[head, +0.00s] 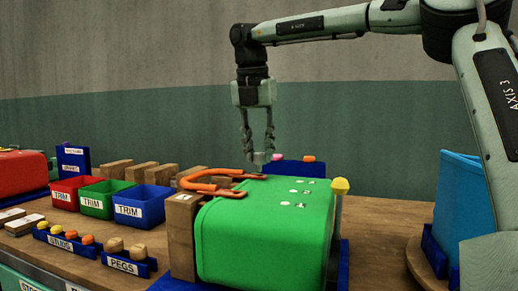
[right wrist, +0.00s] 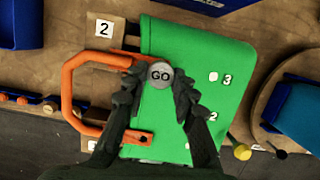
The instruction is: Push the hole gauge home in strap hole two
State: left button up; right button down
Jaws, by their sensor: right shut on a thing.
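My right gripper (head: 258,152) points down over the far side of the green padded block (head: 262,235). It is shut on the hole gauge (right wrist: 160,75), a grey piece with a round top marked GO. The orange strap (right wrist: 70,88) is a C-shaped loop that also shows in the head view (head: 196,179). Its lower end in the right wrist view has a small dark hole. The gauge sits at the strap's other end and covers any hole there. I cannot tell how deep it sits. My left gripper is not in view.
A wooden block (head: 183,232) marked 2 stands left of the green block. A yellow knob (head: 340,185) rises at its right. Red, green and blue TRIM bins (head: 142,209) and peg racks stand left. A blue rack (head: 298,170) stands behind, a blue bin (head: 455,205) right.

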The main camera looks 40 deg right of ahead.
jog(key=shift+a+b+x, duration=0.15)
jog(key=shift+b+x, duration=0.35)
jog(key=shift+x, duration=0.25)
jog(key=shift+a+b+x, duration=0.15)
jog(key=shift+b+x, duration=0.3)
jog(key=shift+x, duration=0.25)
jog(key=c, duration=1.1)
grip_release()
jog(key=shift+s, duration=0.2)
jog(key=shift+c, duration=0.2)
jog(key=v, duration=1.2)
jog(key=shift+a+f, duration=0.1)
